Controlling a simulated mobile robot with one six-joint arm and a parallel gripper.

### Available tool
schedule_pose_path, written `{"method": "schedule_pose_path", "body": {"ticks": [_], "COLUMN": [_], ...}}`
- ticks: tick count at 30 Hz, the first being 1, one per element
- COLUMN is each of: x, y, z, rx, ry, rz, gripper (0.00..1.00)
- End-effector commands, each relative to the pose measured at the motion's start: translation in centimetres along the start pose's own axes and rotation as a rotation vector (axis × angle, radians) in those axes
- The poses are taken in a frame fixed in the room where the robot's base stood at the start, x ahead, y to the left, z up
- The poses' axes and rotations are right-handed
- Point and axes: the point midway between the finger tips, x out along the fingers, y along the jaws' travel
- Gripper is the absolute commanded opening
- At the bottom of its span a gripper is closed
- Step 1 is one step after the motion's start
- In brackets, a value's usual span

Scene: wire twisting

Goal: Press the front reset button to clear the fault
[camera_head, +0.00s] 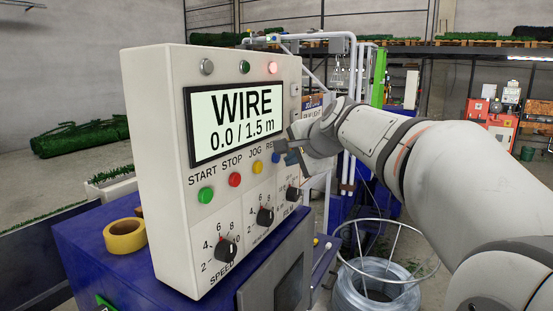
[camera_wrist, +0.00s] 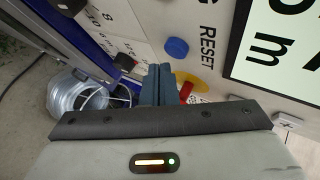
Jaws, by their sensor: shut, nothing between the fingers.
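The white control panel (camera_head: 150,130) shows a row of buttons labelled START, STOP, JOG and RESET. The blue reset button (camera_head: 276,157) is at the right end, partly beside my gripper (camera_head: 291,156). In the wrist view the blue reset button (camera_wrist: 177,47) shows clear next to the word RESET. My gripper (camera_wrist: 158,70) is shut and empty, its fingertips a little below and left of the button there. I see no contact with the blue button.
The display (camera_head: 233,118) reads WIRE 0.0 / 1.5 m. A red lamp (camera_head: 272,68) is lit on top. Dial knobs (camera_head: 265,216) stick out below the buttons. Yellow tape (camera_head: 125,236) lies on the blue cabinet. A wire coil (camera_head: 375,290) stands lower right.

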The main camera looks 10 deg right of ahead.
Motion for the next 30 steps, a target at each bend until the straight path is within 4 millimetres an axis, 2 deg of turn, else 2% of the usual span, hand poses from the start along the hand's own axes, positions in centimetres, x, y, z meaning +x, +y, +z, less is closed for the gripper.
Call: {"method": "schedule_pose_path", "body": {"ticks": [30], "x": [0.77], "y": [-0.58], "z": [0.47], "rx": [0.000], "ry": [-0.001], "rz": [0.000], "gripper": [0.00]}}
